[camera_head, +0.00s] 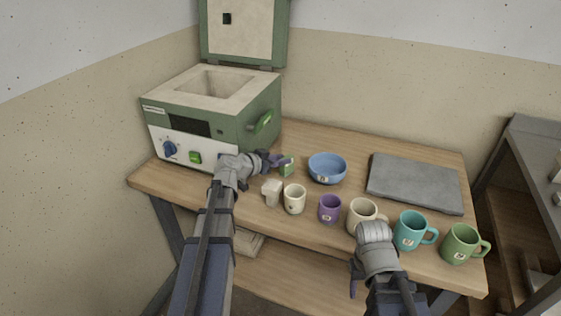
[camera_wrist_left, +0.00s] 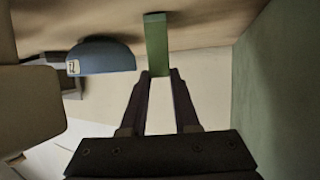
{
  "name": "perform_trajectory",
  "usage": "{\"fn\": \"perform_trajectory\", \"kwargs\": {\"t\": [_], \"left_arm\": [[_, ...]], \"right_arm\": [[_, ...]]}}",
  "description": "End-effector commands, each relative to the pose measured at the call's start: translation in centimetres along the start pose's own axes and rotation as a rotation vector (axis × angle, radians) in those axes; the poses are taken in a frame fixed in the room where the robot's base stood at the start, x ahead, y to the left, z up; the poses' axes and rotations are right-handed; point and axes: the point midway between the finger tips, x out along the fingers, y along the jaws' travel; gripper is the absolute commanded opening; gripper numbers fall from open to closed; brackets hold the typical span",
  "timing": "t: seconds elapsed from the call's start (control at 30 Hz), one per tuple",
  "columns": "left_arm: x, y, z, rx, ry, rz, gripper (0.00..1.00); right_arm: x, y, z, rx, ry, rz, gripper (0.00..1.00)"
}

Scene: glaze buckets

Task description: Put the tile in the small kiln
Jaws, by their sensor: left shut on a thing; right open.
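The small kiln (camera_head: 163,116) stands at the left end of the table, with its lid (camera_head: 240,30) raised and its square chamber (camera_head: 213,82) open at the top. My left gripper (camera_head: 273,160) is right of the kiln's front corner, shut on a small green tile (camera_head: 287,167). In the left wrist view the tile (camera_wrist_left: 156,45) stands out from between the fingertips (camera_wrist_left: 158,76). I cannot tell whether it touches the table. My right gripper (camera_head: 355,279) is open and empty, in front of the table's front edge.
A blue bowl (camera_head: 327,169) sits right of the tile. A cream block (camera_head: 271,192), a cream cup (camera_head: 294,199), a purple cup (camera_head: 329,209), and beige, teal (camera_head: 408,231) and green (camera_head: 460,244) mugs line the front. A grey slab (camera_head: 415,183) lies at right.

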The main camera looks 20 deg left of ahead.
Motion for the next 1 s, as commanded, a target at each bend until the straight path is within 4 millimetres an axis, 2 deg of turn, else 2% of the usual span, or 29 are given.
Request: {"fn": "perform_trajectory", "kwargs": {"t": [0.07,0.1,0.33,0.7,1.0], "left_arm": [[0.1,0.0,0.4,0.0,0.0,0.0,0.0],[0.1,0.0,0.3,0.0,0.0,0.0,0.32],[0.1,0.0,0.2,0.0,0.0,0.0,0.58],[-0.4,0.0,-0.3,0.0,0.0,-0.001,0.59],[-6.5,0.1,-0.3,-0.002,0.0,-0.004,0.59]], "right_arm": [[0.4,0.0,0.0,0.0,0.0,0.0,0.5],[0.3,0.0,0.0,0.0,0.0,0.0,0.5],[0.2,0.0,0.0,0.0,0.0,0.0,0.5],[-0.4,0.0,0.0,0.0,0.0,0.0,0.5],[-2.8,0.3,0.2,0.0,0.0,0.0,0.5]]}}
